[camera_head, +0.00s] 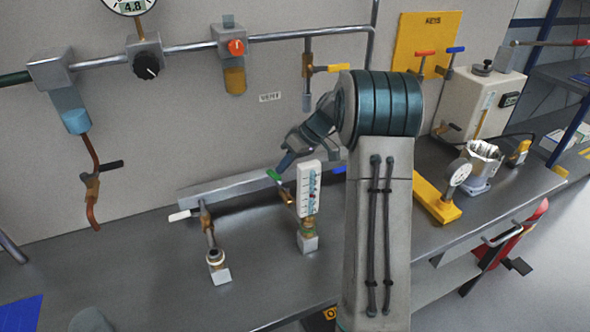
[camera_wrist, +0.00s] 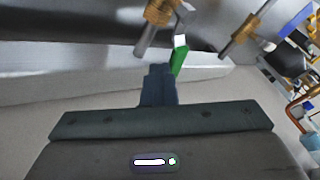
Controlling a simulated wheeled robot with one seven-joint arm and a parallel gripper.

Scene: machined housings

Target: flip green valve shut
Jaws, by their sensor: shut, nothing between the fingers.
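The green valve handle (camera_head: 273,174) sits on a brass valve body (camera_head: 288,198) beside a white flow gauge above the bench. In the wrist view the green handle (camera_wrist: 180,56) rises just right of my fingertips, with the brass body (camera_wrist: 160,14) above it. My gripper (camera_head: 286,160) is shut and empty, its tips right at the green handle. It also shows in the wrist view (camera_wrist: 160,70), where the fingers seem to be touching or nearly touching the handle; I cannot tell which.
The white flow gauge (camera_head: 309,190) stands close right of the handle. A white-handled valve (camera_head: 182,215) is to the left, and a grey rail (camera_head: 235,189) runs behind. A yellow-handled valve (camera_head: 333,68) hangs above. The bench front is clear.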

